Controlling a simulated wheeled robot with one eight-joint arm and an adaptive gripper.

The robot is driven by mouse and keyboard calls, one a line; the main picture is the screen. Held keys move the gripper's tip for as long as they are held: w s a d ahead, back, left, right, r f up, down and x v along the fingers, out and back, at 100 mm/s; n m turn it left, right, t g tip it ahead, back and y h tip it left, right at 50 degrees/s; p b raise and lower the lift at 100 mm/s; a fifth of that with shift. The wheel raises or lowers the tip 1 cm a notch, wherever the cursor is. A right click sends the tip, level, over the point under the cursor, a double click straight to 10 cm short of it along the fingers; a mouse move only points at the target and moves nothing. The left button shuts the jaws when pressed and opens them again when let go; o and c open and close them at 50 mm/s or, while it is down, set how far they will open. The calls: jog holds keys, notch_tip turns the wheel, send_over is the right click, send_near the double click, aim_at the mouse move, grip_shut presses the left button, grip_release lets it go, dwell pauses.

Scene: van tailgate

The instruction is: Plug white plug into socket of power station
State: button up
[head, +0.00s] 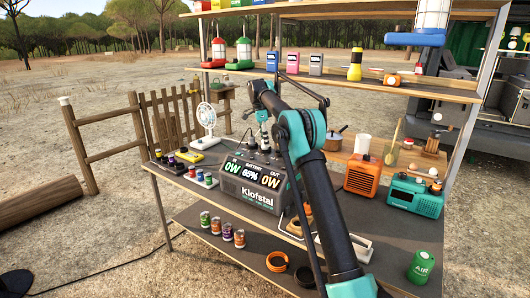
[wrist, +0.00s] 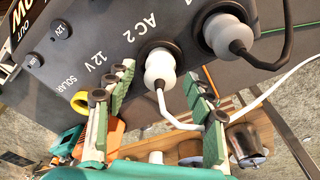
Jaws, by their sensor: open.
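The dark grey power station (head: 250,190) stands on the middle shelf in the head view, its display reading 65%. Its socket panel (wrist: 85,30) fills the upper wrist view, with labels AC 2, 12V and SOLAR. A white plug (wrist: 160,68) with a white cord sits at the panel by AC 2; how deep it is seated cannot be told. In the head view my gripper (head: 263,138) is above the station.
An orange radio (head: 362,174) and a teal radio (head: 414,196) stand right of the station. A small white fan (head: 206,120), a yellow device (head: 205,143) and small cans stand to its left. The upper shelf (head: 390,82) hangs close above my arm.

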jog(key=shift+s+a+r, duration=0.1)
jog(key=shift+a+r, duration=0.1)
jog(key=shift+r, duration=0.95)
jog(key=shift+w+a+r, duration=0.1)
jog(key=shift+a+r, duration=0.05)
jog(key=shift+r, duration=1)
jog(key=shift+s+a+r, duration=0.1)
jog(key=shift+a+r, duration=0.1)
jog(key=shift+r, duration=0.95)
